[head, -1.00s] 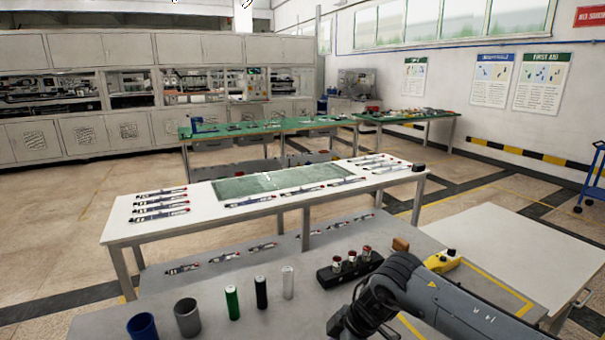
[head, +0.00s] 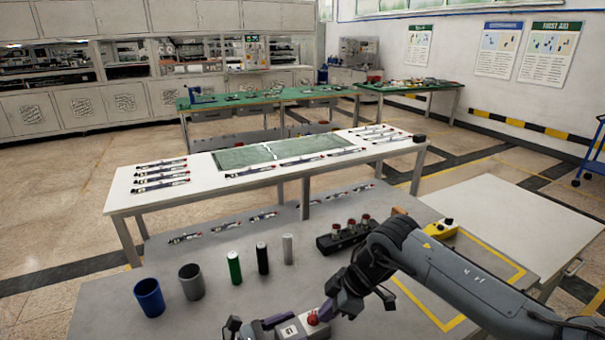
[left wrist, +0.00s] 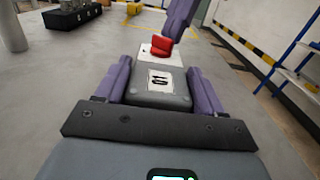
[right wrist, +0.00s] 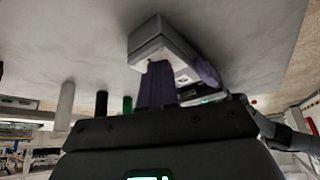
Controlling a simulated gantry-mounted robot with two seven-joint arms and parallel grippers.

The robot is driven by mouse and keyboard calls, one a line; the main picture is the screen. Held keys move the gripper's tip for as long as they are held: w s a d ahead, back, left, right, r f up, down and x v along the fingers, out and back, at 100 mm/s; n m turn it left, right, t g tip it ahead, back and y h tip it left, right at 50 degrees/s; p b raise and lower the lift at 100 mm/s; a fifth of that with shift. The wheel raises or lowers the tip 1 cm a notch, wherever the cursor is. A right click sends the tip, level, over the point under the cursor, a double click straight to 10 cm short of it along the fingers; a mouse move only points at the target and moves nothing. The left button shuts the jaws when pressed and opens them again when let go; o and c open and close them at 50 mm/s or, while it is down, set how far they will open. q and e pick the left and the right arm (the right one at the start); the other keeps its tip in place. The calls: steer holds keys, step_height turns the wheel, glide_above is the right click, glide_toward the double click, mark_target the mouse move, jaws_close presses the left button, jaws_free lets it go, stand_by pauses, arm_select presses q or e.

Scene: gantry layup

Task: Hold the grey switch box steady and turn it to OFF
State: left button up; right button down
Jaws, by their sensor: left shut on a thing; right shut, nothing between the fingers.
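The grey switch box (left wrist: 157,92) sits between the purple fingers of my left gripper (left wrist: 160,80) in the left wrist view, which is shut on its sides. Its white label carries black marks that I cannot read. A red knob (left wrist: 161,45) stands at the box's far end, also seen at the bottom of the head view (head: 312,318). My right gripper (head: 327,311) is shut and empty, its purple fingertips at the knob, touching or very close. In the right wrist view these fingers (right wrist: 155,80) hide the knob, and the box (right wrist: 150,40) shows beyond them.
On the grey table, a blue cup (head: 149,298), a grey cup (head: 191,282) and several upright cylinders (head: 262,258) stand to the left.

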steer(key=shift+w, duration=0.35)
stand_by(0.4)
steer(key=shift+d, duration=0.35)
steer(key=shift+r, duration=0.2)
step_height(320, 180, up, 6)
steer(key=shift+f, duration=0.15)
stand_by(0.5)
steer(key=shift+s+d+f, duration=0.1)
steer(key=shift+s+f, duration=0.15)
steer(key=shift+f, duration=0.75)
steer(key=shift+s+f, duration=0.3)
steer(key=shift+f, duration=0.75)
steer(key=shift+s+d+f, duration=0.1)
steer(key=shift+s+f, duration=0.15)
steer(key=shift+f, duration=0.75)
steer(key=shift+w+a, duration=0.25)
steer(key=shift+a, duration=0.35)
